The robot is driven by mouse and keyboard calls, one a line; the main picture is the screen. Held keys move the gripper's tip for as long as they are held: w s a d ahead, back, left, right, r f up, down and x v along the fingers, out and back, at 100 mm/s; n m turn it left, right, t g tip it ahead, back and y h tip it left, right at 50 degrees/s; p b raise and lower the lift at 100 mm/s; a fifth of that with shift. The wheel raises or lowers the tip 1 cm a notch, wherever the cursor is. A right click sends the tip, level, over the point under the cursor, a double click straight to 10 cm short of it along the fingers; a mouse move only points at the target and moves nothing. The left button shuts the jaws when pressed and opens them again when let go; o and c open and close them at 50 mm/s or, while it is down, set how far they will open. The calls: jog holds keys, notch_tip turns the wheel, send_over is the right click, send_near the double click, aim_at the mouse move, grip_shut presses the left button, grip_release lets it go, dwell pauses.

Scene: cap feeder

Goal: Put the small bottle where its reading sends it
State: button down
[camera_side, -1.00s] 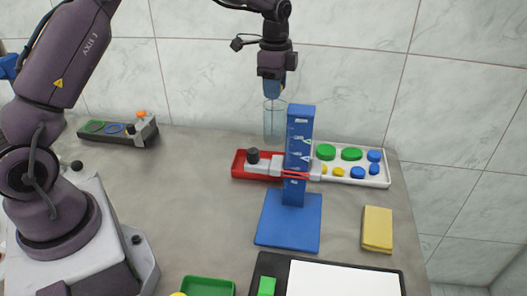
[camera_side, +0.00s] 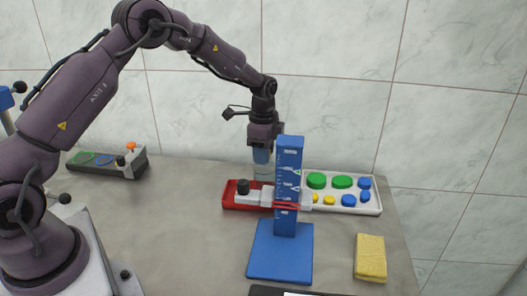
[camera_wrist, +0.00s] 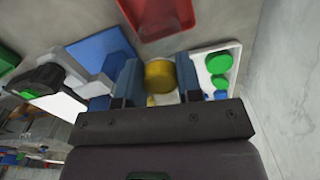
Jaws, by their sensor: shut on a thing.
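My gripper (camera_side: 262,157) is shut on the small clear bottle (camera_side: 264,171), which hangs upright behind and left of the blue gauge post (camera_side: 289,160). The bottle's lower end is close to the back edge of the red tray (camera_side: 229,203); I cannot tell whether it touches anything. In the wrist view, a yellow round thing (camera_wrist: 160,76) shows between the blue fingers. It may be part of the bottle. The post carries white markings and a red band or pointer (camera_side: 287,206), and stands on a blue base plate (camera_side: 280,257). No reading is legible.
A white tray (camera_side: 340,208) right of the post holds green, blue and yellow caps. A grey block with a black knob (camera_side: 243,187) sits at the red tray. A yellow sponge (camera_side: 370,258) lies front right. A grey box (camera_side: 108,170) with coloured rings stands back left.

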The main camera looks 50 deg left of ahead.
jog(key=c, duration=0.8)
grip_release()
jog(key=shift+f, duration=0.1)
jog(key=s+d+r+n+t, duration=0.1)
jog(key=s+r, duration=0.1)
jog(key=r, duration=0.7)
jog(key=s+d+r+n, duration=0.1)
jog(key=s+d+r, duration=0.15)
jog(key=r, duration=0.75)
jog(key=s+d+r+n+t, duration=0.25)
jog(key=s+r, duration=0.25)
jog(key=s, duration=0.5)
jog(key=s+d+n, duration=0.1)
jog(key=s+n, duration=0.1)
jog(key=s, duration=0.2)
jog(key=s+d+f+n+t, duration=0.1)
jog(key=s+n, duration=0.1)
jog(key=s, duration=0.3)
jog(key=s+d+f+n+t, duration=0.1)
jog(key=s+n, duration=0.1)
jog(key=s, duration=0.3)
jog(key=shift+s+f, duration=0.2)
jog(key=shift+s, duration=0.05)
